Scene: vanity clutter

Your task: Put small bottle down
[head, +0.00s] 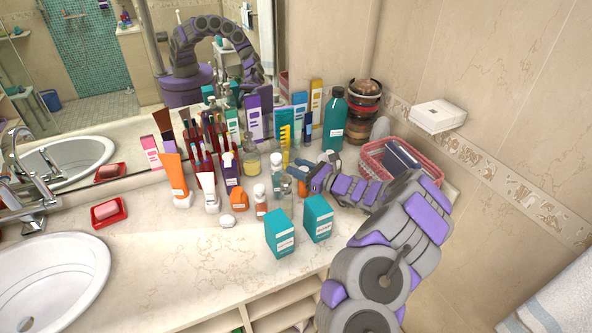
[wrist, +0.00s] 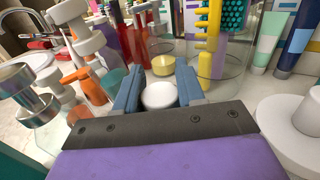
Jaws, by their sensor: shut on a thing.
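The small bottle shows in the wrist view as a round white cap (wrist: 160,96) between the two blue fingers of my gripper (wrist: 159,78). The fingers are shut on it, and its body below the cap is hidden. In the head view my gripper (head: 311,179) is low over the counter, right of the small bottles and behind the two teal boxes. The held bottle is hard to make out there, and I cannot tell whether its base touches the counter.
Two teal boxes (head: 280,235) stand in front of my gripper. A white-capped bottle (head: 278,175), an orange bottle (head: 239,200) and several tubes crowd the left. A teal bottle (head: 334,120) and a pink basket (head: 375,150) stand behind. The counter's front left (head: 170,255) is clear.

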